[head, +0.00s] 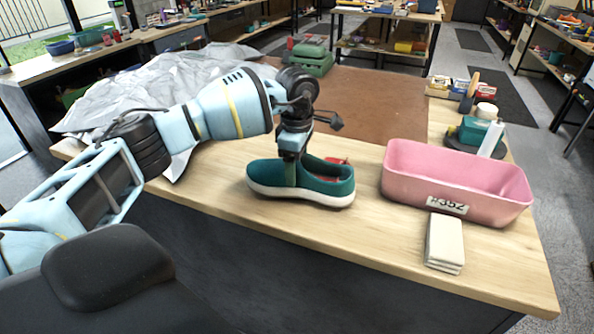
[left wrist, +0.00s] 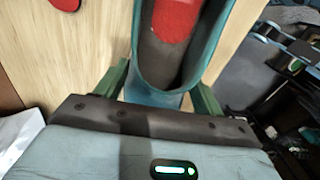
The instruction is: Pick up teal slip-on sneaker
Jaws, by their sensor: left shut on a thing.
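The teal slip-on sneaker (head: 325,182) with a white sole is upright at the front of the wooden table (head: 215,205), its toe to the left in the head view. My left gripper (head: 290,175) comes down on it from above, shut on the shoe. In the left wrist view the sneaker (left wrist: 185,75) shows its dark inside and red insole, with the green fingers (left wrist: 160,95) on either side of it. I cannot tell whether the sole touches the table. My right gripper is not in view.
A pink bin (head: 455,180) labelled #352 stands to the right. Folded pale cloths (head: 444,243) lie in front of it. A red item (head: 338,161) is behind the shoe. A crumpled grey sheet (head: 165,85) and a brown mat (head: 375,100) lie farther back.

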